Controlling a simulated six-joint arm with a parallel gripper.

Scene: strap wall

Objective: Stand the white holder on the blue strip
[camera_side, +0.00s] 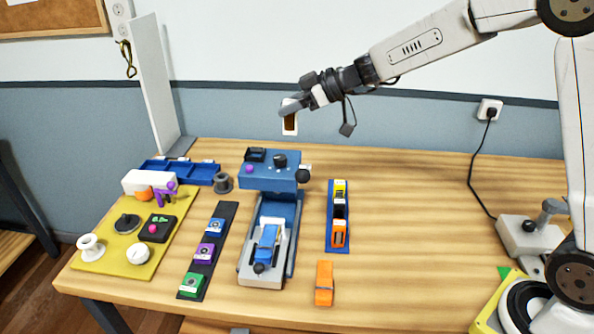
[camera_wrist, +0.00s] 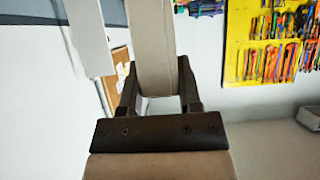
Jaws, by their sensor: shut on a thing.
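The white holder (camera_side: 289,128), a pale upright piece with a brown face, is held high above the back of the table. My gripper (camera_side: 291,106) is shut on its upper part. In the wrist view, the holder (camera_wrist: 152,50) sits between the two dark fingers (camera_wrist: 160,92) and runs up out of the picture. The blue strip (camera_side: 330,232) lies on the table to the right of the blue machine, below and to the right of the gripper. Yellow, dark and orange pieces stand in a row on it; small gaps between them are hard to make out.
A blue machine (camera_side: 270,178) with a white slide stands left of the strip. A loose orange block (camera_side: 324,283) lies in front of the strip. A dark strip (camera_side: 226,216) with coloured pieces and a yellow mat (camera_side: 105,264) are farther left.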

